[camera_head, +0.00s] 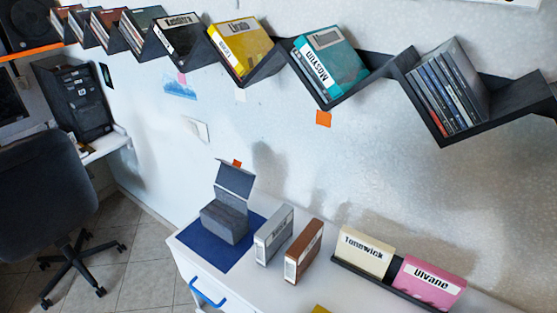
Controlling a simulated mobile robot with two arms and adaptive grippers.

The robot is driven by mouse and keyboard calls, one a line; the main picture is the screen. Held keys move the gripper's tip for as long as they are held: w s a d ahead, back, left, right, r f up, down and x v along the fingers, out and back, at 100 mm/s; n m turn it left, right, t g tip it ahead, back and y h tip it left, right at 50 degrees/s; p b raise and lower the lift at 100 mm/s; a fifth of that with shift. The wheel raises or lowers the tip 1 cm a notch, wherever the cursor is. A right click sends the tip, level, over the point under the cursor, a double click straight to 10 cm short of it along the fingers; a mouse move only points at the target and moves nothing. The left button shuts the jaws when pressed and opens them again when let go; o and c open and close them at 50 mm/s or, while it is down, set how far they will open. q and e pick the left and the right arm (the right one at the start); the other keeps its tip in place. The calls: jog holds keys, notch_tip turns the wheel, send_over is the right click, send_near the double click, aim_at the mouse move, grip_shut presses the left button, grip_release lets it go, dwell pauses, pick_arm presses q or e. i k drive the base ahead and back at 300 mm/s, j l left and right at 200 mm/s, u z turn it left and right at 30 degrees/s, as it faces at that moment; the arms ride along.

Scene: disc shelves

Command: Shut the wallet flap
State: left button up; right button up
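The wallet (224,222) is a grey box-like case standing on a dark blue mat (196,243) at the left end of the white cabinet top. Its flap (236,178) is open and stands up at the back, tilted slightly away from the body. Neither of my grippers shows in the head view, and nothing touches the wallet.
A grey case (274,235) and a brown case (304,252) stand right of the mat. A dark rack (380,284) holds cream and pink cases. A zigzag wall shelf (400,68) with discs hangs above. An office chair (42,185) stands left.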

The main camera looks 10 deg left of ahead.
aim_at(236, 179)
jog(key=j+z, duration=0.5)
jog(key=j, duration=0.2)
jog(key=j+z, duration=0.45)
jog(key=j, duration=0.3)
jog(key=k, duration=0.05)
